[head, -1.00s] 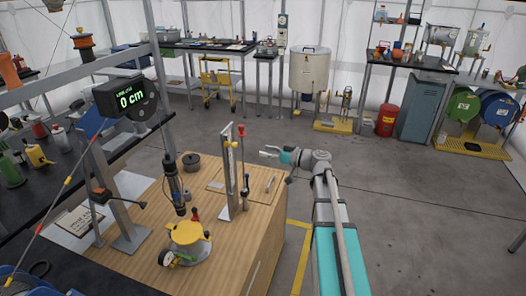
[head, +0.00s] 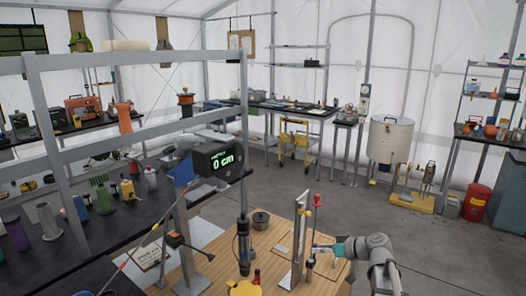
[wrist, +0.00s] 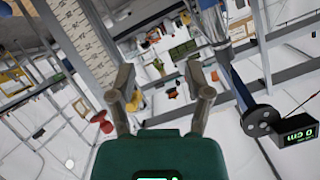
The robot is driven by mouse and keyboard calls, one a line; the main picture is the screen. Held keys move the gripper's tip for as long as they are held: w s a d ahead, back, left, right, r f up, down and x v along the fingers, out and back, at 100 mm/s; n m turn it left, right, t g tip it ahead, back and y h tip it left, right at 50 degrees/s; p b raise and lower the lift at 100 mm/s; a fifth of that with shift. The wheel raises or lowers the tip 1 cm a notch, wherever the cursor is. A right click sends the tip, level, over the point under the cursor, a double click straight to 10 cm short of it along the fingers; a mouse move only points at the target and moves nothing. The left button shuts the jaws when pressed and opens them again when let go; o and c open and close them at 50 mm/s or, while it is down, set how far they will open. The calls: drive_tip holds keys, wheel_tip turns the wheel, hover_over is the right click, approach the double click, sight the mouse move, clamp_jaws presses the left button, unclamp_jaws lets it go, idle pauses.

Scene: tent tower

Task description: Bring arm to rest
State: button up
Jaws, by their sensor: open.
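My gripper (head: 318,249) is at the lower right of the head view, beside the upright metal post (head: 301,235) on the wooden bench. My grey and teal arm reaches it from the lower right. In the wrist view my gripper (wrist: 161,88) has its two fingers spread, with nothing between them. The wrist view is tilted and looks toward racks and the tent wall. Whether a finger touches the post cannot be told.
The wooden bench (head: 207,266) holds a dark pot (head: 261,220), a hanging dark cylinder (head: 243,245) and a yellow-topped device (head: 244,288). A display reading 0 cm (head: 222,158) hangs above. Open grey floor (head: 335,196) lies behind the bench.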

drive_tip(key=s+a+f+m+g+h+p, duration=0.1)
drive_tip(key=s+f+m+g+h+p, duration=0.1)
drive_tip(key=s+h, duration=0.4)
drive_tip(key=s+a+f+m+g+h+p, duration=0.1)
drive_tip(key=s+f+m+g+h, duration=0.3)
drive_tip(key=s, duration=0.6)
drive_tip(key=shift+s+f+m+g+h+p, duration=0.3)
drive_tip(key=shift+s+m+g+h+p, duration=0.15)
drive_tip(key=shift+h+p, duration=0.4)
drive_tip(key=shift+w, duration=0.1)
idle(2.0)
